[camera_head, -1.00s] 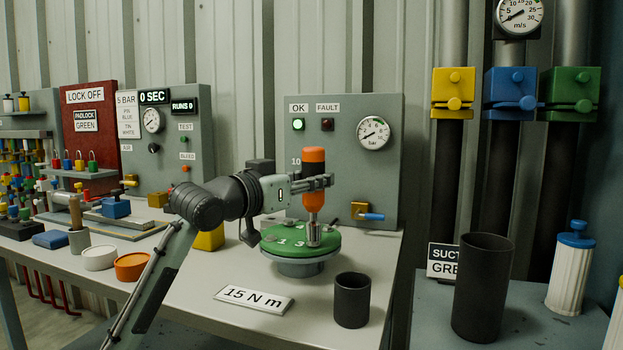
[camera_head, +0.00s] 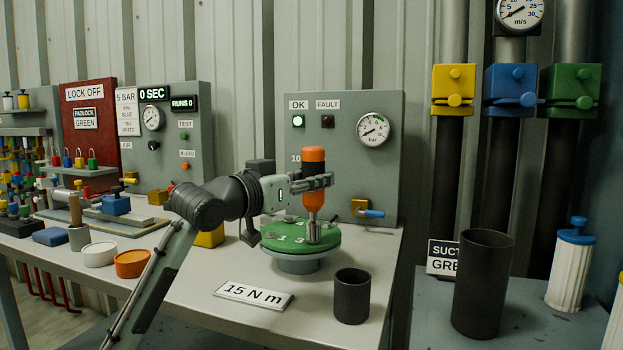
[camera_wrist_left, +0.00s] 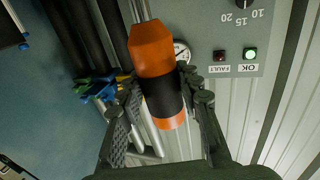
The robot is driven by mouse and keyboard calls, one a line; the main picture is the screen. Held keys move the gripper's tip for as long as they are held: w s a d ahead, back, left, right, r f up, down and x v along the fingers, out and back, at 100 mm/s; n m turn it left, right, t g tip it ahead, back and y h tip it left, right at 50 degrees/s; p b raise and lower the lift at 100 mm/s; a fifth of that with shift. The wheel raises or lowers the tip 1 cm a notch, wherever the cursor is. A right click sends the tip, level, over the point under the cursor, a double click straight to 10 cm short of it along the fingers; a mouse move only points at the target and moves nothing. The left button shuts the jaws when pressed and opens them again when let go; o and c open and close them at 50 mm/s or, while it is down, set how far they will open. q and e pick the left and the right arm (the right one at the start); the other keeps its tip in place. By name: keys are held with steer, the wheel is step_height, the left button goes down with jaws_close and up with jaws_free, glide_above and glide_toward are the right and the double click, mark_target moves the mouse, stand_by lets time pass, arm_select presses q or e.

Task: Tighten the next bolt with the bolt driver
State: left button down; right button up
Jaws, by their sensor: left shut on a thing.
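My left gripper (camera_head: 318,182) is shut on the bolt driver (camera_head: 313,160), an upright tool with an orange and black handle and a metal shaft. In the left wrist view the driver's handle (camera_wrist_left: 154,62) sits between the two fingers (camera_wrist_left: 160,110). The driver's metal socket end stands at the front right edge of the green round plate (camera_head: 287,233), over a bolt place near the number 3. The socket hides whatever bolt is under it. Numbers and bolt heads show on the plate, partly hidden by my arm. My right gripper is not in view.
A grey panel (camera_head: 352,150) behind has a lit green OK lamp (camera_head: 298,121), a dark FAULT lamp and a gauge (camera_head: 373,129). Bowls and a padlock board are at the left.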

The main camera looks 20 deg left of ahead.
mark_target(307, 150)
arm_select(q)
steer(key=shift+f+b, duration=0.3)
steer(key=shift+f, duration=0.3)
stand_by(0.5)
steer(key=shift+d+f+p, duration=0.1)
steer(key=shift+f+p, duration=0.2)
steer(key=shift+f, duration=0.05)
stand_by(1.5)
step_height(307, 150, up, 5)
steer(key=p, duration=0.5)
steer(key=shift+r, duration=1.15)
